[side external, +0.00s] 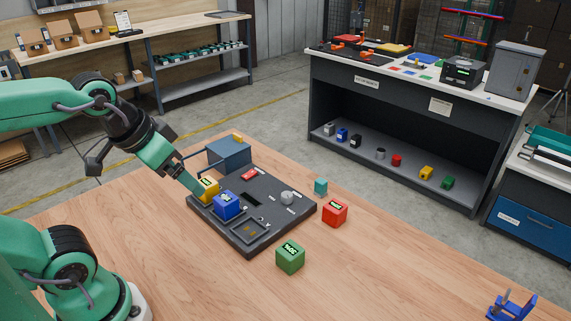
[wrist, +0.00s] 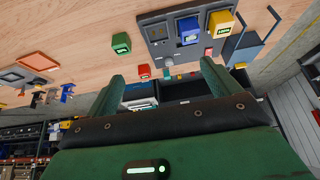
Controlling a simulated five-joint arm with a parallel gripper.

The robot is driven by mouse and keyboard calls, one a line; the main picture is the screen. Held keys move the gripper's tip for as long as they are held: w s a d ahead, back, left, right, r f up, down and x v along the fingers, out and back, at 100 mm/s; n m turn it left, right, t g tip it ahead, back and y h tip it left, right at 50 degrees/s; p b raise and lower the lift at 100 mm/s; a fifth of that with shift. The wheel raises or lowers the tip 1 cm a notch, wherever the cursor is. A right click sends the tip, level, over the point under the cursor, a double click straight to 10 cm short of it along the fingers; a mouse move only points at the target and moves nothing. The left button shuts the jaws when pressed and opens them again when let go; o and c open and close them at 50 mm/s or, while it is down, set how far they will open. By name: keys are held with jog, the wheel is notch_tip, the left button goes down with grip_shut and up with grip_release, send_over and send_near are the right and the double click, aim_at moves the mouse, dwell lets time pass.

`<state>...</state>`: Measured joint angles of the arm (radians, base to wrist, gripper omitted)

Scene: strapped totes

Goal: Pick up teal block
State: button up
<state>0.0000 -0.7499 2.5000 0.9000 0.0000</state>
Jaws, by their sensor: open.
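The teal block (side external: 320,186) is a small cube on the wooden table, just behind the right corner of the dark board (side external: 262,238). In the wrist view a small teal patch (wrist: 167,72) shows between the fingers, apart from both; it looks like the same block. My gripper (side external: 190,186) is far to the left of the teal block in the side view, and its tip overlaps the yellow block (side external: 208,187); I cannot tell whether they touch. In the wrist view the gripper (wrist: 162,78) has its two green fingers spread with nothing held.
A blue block (side external: 226,205) stands on the board beside the yellow one. A red block (side external: 334,213) stands near the teal block, and a green block (side external: 290,257) nearer the front. A blue-grey box (side external: 229,155) sits behind the board.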

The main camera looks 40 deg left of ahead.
jog(key=c, duration=0.8)
jog(key=shift+o, duration=0.2)
jog(key=shift+w+r, duration=0.1)
jog(key=w+r+g, duration=0.2)
jog(key=w+r, duration=0.2)
jog(key=w, duration=0.9)
jog(key=g, duration=0.4)
send_over(323, 181)
notch_tip(323, 181, down, 19)
jog(key=shift+s, duration=0.15)
jog(key=shift+f, duration=0.35)
